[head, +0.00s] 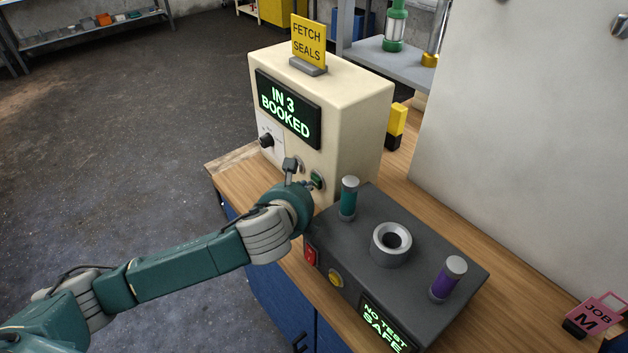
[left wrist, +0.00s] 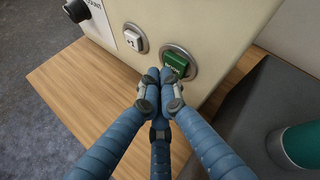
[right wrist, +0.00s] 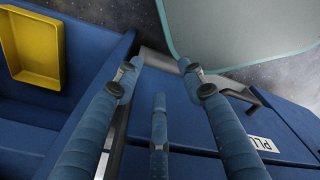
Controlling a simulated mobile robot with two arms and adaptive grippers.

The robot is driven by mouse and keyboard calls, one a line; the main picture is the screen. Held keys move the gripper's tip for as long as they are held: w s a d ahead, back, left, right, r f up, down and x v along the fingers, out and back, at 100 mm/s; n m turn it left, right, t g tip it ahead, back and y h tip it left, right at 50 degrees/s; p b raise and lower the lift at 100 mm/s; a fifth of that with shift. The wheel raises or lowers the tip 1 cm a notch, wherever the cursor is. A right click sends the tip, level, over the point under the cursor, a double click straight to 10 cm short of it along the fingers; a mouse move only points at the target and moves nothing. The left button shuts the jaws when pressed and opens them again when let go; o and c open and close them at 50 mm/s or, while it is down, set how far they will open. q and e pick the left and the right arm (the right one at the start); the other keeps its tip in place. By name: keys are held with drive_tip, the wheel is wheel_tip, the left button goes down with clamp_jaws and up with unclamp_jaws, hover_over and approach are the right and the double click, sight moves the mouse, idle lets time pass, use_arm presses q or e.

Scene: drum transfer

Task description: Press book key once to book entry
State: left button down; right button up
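The cream booking box (head: 345,105) stands on the wooden bench, and its display (head: 288,108) reads "IN 3 BOOKED". The green book key (left wrist: 175,63) is on the box's front, right of a white "+1" key (left wrist: 132,38). It also shows in the head view (head: 316,180). My left gripper (left wrist: 162,74) has its fingers together with nothing between them. Its tips are at the lower left edge of the green key; I cannot tell whether they touch it. My right gripper (right wrist: 156,68) has its fingers apart and empty, low down by blue cabinet fronts.
A dark test unit (head: 420,255) stands right of the box, with a teal cylinder (head: 348,198), a grey ring socket (head: 391,243) and a purple cylinder (head: 447,279) on top. Its display reads "NO TEST SAFE". A yellow "FETCH SEALS" sign (head: 309,40) tops the box. A yellow tray (right wrist: 34,48) shows in the right wrist view.

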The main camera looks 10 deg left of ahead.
use_arm(q)
drive_tip(key=s+a+p, duration=0.3)
drive_tip(key=s, duration=0.1)
drive_tip(key=shift+s+a, duration=0.35)
drive_tip(key=shift+s, duration=0.05)
idle(0.8)
